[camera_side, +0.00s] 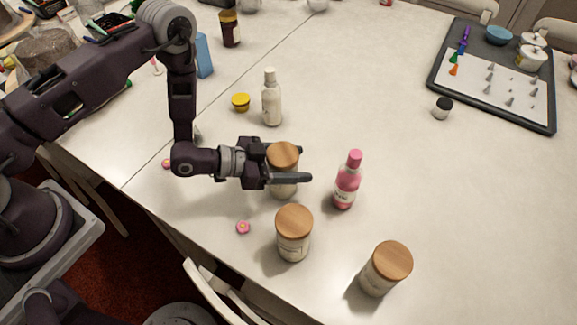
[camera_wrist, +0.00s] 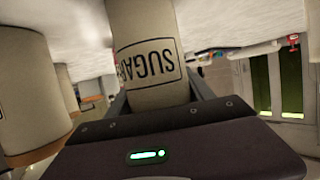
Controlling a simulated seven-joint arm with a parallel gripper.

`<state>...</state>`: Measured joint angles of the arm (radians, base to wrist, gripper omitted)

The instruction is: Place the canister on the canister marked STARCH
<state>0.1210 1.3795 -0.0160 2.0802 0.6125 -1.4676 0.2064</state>
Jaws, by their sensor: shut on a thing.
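My gripper (camera_side: 304,165) is shut around the body of a cream canister (camera_side: 284,188) with a round wooden lid. In the wrist view this canister (camera_wrist: 148,60) bears the word SUGAR, upside down in the picture. It is upright; I cannot tell whether its base touches the table. Two like canisters with wooden lids stand in front: a nearer one (camera_side: 293,235) just below my gripper in the side view, and another (camera_side: 385,268) further right. Their labels are too small to read, so I cannot tell which says STARCH. The wrist view shows a large canister (camera_wrist: 30,100) at its left edge.
A pink bottle (camera_side: 347,182) stands close to the right of my fingertips. A white bottle (camera_side: 271,100) and a yellow-lidded jar (camera_side: 241,102) stand behind. A small pink flower-like piece (camera_side: 243,227) lies in front. The table's right middle is mostly clear.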

